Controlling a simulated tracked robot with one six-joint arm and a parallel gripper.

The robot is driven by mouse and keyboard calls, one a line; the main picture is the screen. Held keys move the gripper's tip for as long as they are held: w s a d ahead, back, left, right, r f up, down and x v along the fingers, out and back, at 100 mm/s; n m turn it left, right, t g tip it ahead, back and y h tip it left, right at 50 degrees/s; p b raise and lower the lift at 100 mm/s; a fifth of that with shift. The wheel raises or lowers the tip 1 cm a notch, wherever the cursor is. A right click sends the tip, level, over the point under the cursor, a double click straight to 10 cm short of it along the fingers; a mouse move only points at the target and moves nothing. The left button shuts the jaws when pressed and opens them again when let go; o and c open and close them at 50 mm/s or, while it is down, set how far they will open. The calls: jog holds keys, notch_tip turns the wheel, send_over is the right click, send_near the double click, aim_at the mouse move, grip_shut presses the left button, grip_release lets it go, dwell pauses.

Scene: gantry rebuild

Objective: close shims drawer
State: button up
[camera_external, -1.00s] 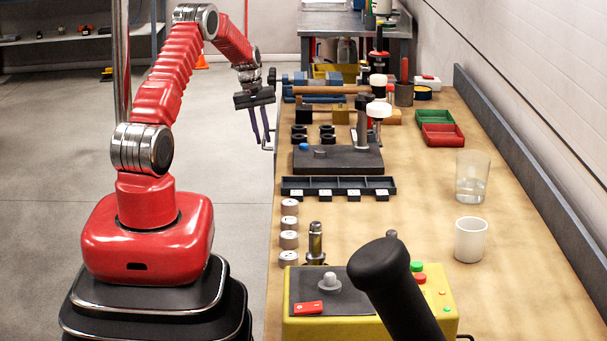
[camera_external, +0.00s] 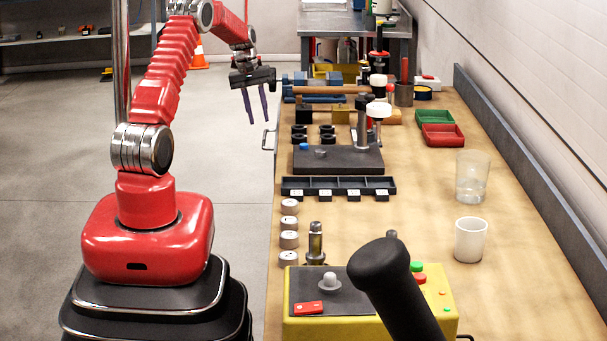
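A metal drawer handle (camera_external: 267,140) sticks out from the left side of the bench, below the edge of the top. The drawer that it belongs to is hidden by the bench top, and no shims label can be read. I cannot tell how far out the drawer is. My gripper (camera_external: 258,119) hangs in the air left of the bench, fingers pointing down and apart, with nothing between them. In the picture its fingertips are just above and left of the handle, apart from it.
The wooden bench top (camera_external: 415,240) carries a dark block with a post (camera_external: 340,160), a black divided tray (camera_external: 338,186), red and green bins (camera_external: 440,130), a glass (camera_external: 472,180) and a white cup (camera_external: 470,240). The floor left of the bench (camera_external: 240,210) is clear.

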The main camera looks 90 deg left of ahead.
notch_tip(320, 180, up, 7)
jog(key=s, duration=0.1)
jog(key=shift+s, duration=0.15)
jog(key=shift+f, duration=0.1)
jog(key=shift+c, duration=0.5)
